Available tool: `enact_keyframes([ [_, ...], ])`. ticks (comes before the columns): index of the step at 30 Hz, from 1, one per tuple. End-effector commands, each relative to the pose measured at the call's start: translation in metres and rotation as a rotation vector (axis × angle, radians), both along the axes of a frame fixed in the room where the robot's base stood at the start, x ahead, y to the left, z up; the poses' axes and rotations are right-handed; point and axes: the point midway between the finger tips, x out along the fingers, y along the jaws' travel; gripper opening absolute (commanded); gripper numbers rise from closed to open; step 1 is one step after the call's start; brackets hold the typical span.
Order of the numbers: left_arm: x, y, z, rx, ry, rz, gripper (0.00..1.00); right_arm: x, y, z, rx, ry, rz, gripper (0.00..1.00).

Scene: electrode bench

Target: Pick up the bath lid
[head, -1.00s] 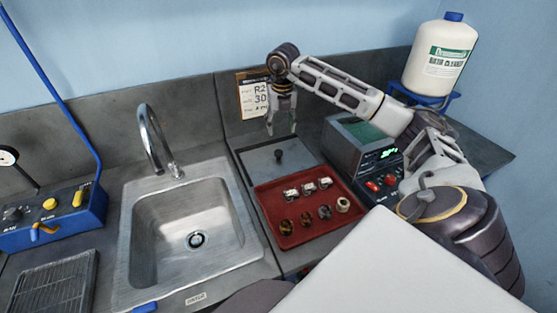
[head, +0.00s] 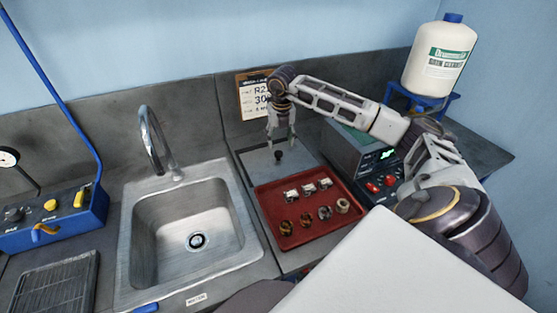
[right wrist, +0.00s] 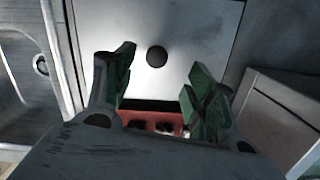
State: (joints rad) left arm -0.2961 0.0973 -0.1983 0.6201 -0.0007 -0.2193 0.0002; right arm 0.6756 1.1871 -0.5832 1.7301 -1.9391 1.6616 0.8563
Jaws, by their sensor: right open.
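The bath lid (head: 258,163) is a flat grey plate with a dark round knob (head: 278,155), set in the bench behind the red tray. In the right wrist view the lid (right wrist: 200,35) fills the top middle, and its knob (right wrist: 157,56) shows between and beyond the fingertips. My right gripper (head: 281,145) points down over the lid, its fingertips close above the knob. It is open, with green pads apart in the right wrist view (right wrist: 158,80), and holds nothing. My left gripper is not in view.
A red tray (head: 297,237) with several small metal parts lies in front of the lid. A steel sink (head: 150,215) with a tall tap (head: 150,140) is at left. A grey instrument box (head: 345,150) stands close on the right. A notice (head: 250,98) is on the wall behind.

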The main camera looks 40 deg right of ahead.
Motion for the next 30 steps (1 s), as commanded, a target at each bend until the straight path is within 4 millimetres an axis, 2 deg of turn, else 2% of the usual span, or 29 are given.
enact_keyframes([
  [4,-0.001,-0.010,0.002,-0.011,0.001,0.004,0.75,0.002,0.000,-0.017,0.000,0.001,0.001,0.55],
  [10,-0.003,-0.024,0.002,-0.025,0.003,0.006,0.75,0.003,-0.001,-0.027,0.000,0.000,0.001,0.55],
  [22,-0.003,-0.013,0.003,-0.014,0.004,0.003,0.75,0.003,-0.001,-0.029,0.000,0.000,0.001,0.55],
  [30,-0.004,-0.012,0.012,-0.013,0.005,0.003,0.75,0.005,0.002,-0.052,0.001,0.003,0.002,0.55],
])
